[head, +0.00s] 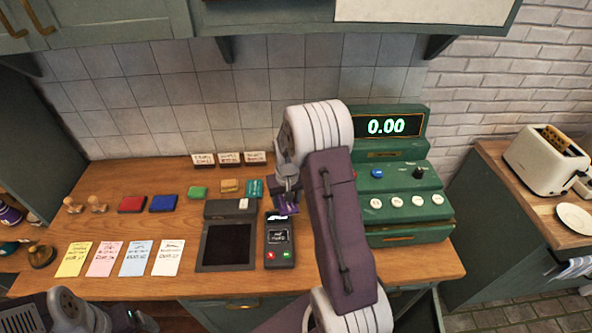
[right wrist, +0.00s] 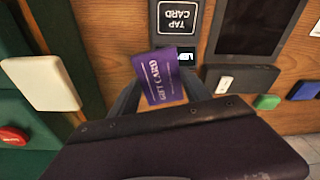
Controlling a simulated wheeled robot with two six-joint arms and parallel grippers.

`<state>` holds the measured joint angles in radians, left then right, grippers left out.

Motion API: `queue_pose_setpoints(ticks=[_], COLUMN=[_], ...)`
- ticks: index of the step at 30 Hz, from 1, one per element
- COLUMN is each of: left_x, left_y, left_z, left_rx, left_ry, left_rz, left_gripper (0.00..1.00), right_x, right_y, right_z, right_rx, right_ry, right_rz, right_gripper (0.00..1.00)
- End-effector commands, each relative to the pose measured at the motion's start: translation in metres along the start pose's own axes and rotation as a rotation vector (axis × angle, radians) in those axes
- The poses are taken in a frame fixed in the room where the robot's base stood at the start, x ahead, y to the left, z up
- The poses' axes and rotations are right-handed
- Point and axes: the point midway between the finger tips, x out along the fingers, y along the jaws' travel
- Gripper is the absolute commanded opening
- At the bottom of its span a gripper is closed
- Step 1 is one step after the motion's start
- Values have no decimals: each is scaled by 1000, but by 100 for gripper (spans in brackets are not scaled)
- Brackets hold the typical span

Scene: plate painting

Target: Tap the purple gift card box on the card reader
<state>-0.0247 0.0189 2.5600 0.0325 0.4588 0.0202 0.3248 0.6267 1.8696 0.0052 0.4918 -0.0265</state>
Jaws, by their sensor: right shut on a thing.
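The purple gift card box (head: 287,207) is in my right gripper (head: 287,197), just above the back end of the card reader. In the right wrist view the purple box (right wrist: 160,77) shows its "GIFT CARD" print and sits tilted between the fingers. The dark card reader (head: 280,250) lies on the counter, with a lit screen and red and green buttons. In the right wrist view its "TAP CARD" face (right wrist: 177,18) shows beyond the box. Whether box and reader touch, I cannot tell. My left arm shows at the lower left; its gripper jaws are not clear.
A green cash register (head: 400,185) reading 0.00 stands right of the reader. A dark tablet (head: 228,246) lies left of it. Several coloured paper slips, ink pads, stamps and small boxes lie further left. A toaster (head: 546,158) stands on the right counter.

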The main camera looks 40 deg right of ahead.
Motion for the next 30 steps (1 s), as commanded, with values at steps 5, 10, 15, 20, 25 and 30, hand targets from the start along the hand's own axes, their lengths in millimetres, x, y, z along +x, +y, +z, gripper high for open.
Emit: queue_pose_setpoints(ticks=[5,10,15,20,25,30], left_x=[-21,-31,-33,-30,-19,-1], left_y=[0,1,1,1,0,0], left_z=[-2,-3,-4,-3,-2,0], left_rx=[0,0,0,0,0,0], left_ry=[0,0,0,0,0,0], left_rz=[0,0,0,0,0,0], left_gripper=[81,81,81,81,81,81], right_x=[-21,-38,-42,-39,-27,-8], right_y=[-27,-43,-50,-50,-50,-50], right_z=[46,50,50,50,52,55], right_rx=[-70,-117,-136,-136,-135,-135], right_ry=[-1,3,-1,-1,-2,-2], right_rz=[-11,-18,-20,-20,-20,-20], right_gripper=[17,17,17,17,17,17])
